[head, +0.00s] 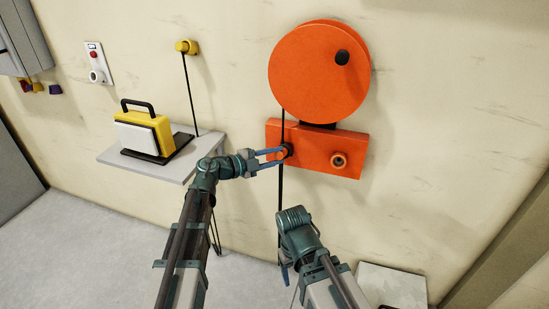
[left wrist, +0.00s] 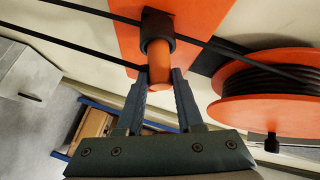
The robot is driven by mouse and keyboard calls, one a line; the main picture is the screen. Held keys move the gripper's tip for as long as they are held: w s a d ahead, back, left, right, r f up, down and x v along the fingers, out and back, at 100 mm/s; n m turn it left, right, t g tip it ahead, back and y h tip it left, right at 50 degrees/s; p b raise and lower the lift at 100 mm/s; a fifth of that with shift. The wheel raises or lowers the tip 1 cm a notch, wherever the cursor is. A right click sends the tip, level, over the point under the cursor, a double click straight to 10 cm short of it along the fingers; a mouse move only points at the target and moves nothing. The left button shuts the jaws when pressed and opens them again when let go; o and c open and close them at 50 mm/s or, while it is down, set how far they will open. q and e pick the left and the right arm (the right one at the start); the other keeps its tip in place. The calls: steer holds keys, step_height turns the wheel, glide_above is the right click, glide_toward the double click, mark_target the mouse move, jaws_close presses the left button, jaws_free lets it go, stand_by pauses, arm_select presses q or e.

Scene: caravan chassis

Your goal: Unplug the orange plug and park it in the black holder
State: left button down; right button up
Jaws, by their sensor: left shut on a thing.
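My left gripper (head: 270,158) is at the left end of the orange plate below the reel, shut on the orange plug (head: 281,155). In the left wrist view the plug (left wrist: 158,76) sits between the two blue fingertips (left wrist: 160,88). Its far end meets a black collar (left wrist: 158,46), which looks like the black holder (head: 288,149). I cannot tell how deep the plug sits in it.
A large orange reel (head: 318,75) is on the wall above the plate, with a black cable (head: 281,205) running down past my left gripper. A yellow lamp (head: 146,130) stands on a grey shelf (head: 119,157) at left. The wall right of the plate is clear.

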arm_select(q)
steer(key=shift+w+d+f+b, duration=0.15)
steer(key=shift+w+f+b, duration=0.05)
steer(key=shift+w, duration=0.25)
steer(key=shift+w+d+f+b, duration=0.15)
steer(key=shift+w+f, duration=0.05)
steer(key=shift+w, duration=0.25)
steer(key=shift+c, duration=2.3)
jaws_free()
steer(key=p+v, duration=0.2)
steer(key=v, duration=1.1)
steer(key=shift+s+a, duration=0.2)
steer(key=shift+a, duration=0.1)
